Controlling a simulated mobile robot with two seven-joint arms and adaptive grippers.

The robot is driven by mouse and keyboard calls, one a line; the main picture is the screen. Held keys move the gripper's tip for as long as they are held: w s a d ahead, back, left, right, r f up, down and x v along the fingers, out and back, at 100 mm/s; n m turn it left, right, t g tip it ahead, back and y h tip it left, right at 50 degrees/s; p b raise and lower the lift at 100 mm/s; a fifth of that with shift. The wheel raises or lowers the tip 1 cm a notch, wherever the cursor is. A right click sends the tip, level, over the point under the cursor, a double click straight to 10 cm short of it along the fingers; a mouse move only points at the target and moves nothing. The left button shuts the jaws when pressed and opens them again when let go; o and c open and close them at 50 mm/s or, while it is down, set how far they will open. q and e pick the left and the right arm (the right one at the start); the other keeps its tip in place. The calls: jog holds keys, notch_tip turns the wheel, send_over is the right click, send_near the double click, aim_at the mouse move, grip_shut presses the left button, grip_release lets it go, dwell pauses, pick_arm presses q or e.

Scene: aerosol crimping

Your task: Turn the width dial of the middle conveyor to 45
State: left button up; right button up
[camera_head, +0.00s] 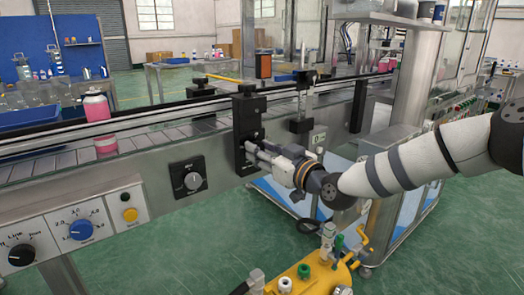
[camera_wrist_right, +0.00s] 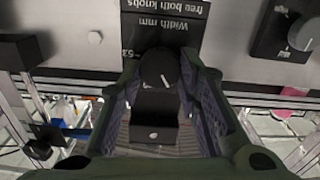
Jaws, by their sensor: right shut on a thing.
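The middle conveyor (camera_head: 150,172) runs across the head view, with a steel side. A black upright plate (camera_head: 249,106) is fixed to that side. My right gripper (camera_head: 250,151) reaches this plate from the right, and its fingers hide most of the dial there. In the right wrist view, a black round knob (camera_wrist_right: 157,66) sits between the fingers of my right gripper (camera_wrist_right: 160,80), which is shut on it. Behind it is a black label (camera_wrist_right: 165,20) reading "Width mm, free both knobs", upside down.
Another black dial (camera_head: 188,178) is on the conveyor side, left of my gripper. A control panel (camera_head: 50,235) with a blue knob (camera_head: 80,229) is at lower left. A pink and white can (camera_head: 97,107) stands on the conveyor. A yellow fixture (camera_head: 315,277) is below my right arm.

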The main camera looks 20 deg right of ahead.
pick_arm(q)
jog(key=shift+s+f+b, duration=0.65)
jog(key=shift+f+b, duration=0.1)
jog(key=shift+f, duration=0.05)
pick_arm(e)
jog(key=m, duration=0.9)
jog(key=shift+d+f+m, duration=0.15)
jog(key=shift+m, duration=0.25)
jog(key=o, duration=1.1)
jog(key=shift+o, duration=0.2)
jog(key=v, duration=1.2)
